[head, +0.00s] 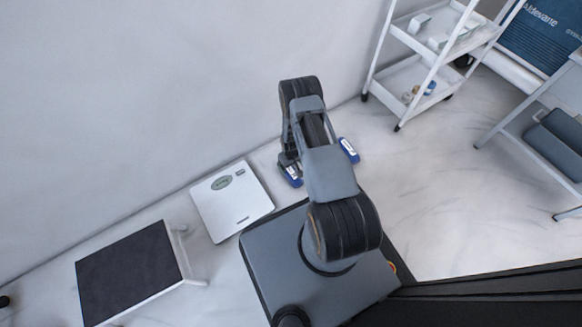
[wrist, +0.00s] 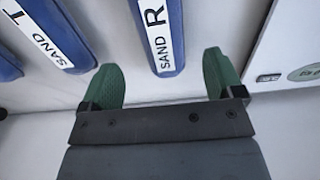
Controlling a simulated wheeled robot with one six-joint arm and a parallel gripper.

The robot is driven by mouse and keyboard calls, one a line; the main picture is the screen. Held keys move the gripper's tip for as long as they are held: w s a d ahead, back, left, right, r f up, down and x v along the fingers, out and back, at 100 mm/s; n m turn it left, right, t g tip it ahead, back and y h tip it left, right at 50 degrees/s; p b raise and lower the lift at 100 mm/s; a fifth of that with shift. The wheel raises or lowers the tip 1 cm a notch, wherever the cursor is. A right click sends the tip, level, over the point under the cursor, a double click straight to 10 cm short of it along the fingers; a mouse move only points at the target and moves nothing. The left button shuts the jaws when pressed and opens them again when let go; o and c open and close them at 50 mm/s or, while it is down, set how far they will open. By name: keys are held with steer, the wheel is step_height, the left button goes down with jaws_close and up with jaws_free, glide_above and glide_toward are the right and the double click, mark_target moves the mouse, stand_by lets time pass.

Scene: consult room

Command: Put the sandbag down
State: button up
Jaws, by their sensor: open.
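In the wrist view one sandbag (wrist: 168,38) is marked "SAND R" and the other (wrist: 62,25) "SAND T".
A floor scale (head: 231,205) lies left of the bags, and a dark-topped step stool (head: 130,272) stands further left. A white trolley (head: 412,95) stands at the back right. The floor (head: 440,190) right of my arm is clear.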

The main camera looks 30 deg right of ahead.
step_height(320, 180, up, 5)
steer(key=p, duration=0.2)
step_height(320, 180, up, 13)
glide_above(291, 171)
steer(key=w+a, duration=0.1)
steer(key=w, duration=0.3)
steer(key=s+a+r+t, duration=0.1)
steer(key=s+a+r, duration=0.15)
steer(key=r, duration=1.35)
steer(key=s+a+r, duration=0.3)
steer(key=s+r, duration=0.5)
steer(key=s+a+r+m+t, duration=0.1)
steer(key=s+a+r, duration=0.2)
steer(key=s+r, duration=0.6)
steer(key=shift+r+t, duration=0.15)
steer(key=shift+t, duration=0.15)
